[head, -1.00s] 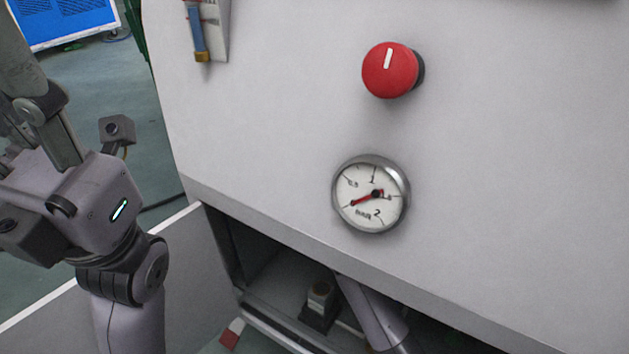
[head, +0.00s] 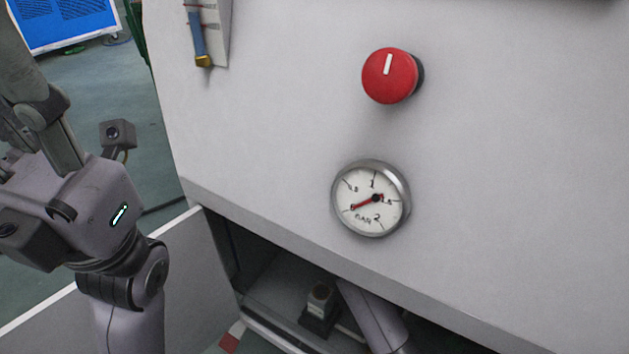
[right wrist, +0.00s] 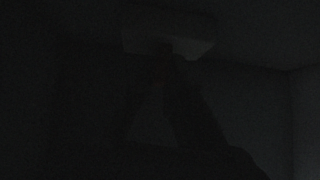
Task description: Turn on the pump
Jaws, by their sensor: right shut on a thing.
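No pump can be made out for sure. A red round knob (head: 389,76) with a white mark pointing up sits on the grey panel. Below it a pressure gauge (head: 370,199) has its red needle pointing to the lower left. My left gripper (head: 42,75) is at the left edge of the head view, clear of the panel, its fingertips cut off by the frame. My right gripper (right wrist: 180,100) shows only as a dim shape in the very dark right wrist view. It is shut on a pale block (right wrist: 167,33), whose details are lost in the dark.
The grey panel (head: 270,110) fills most of the head view. Below its lower edge is a dark open bay with a small fitting (head: 320,300) and my grey arm link. A blue-and-brass part (head: 199,42) is at upper left. Floor shows at left.

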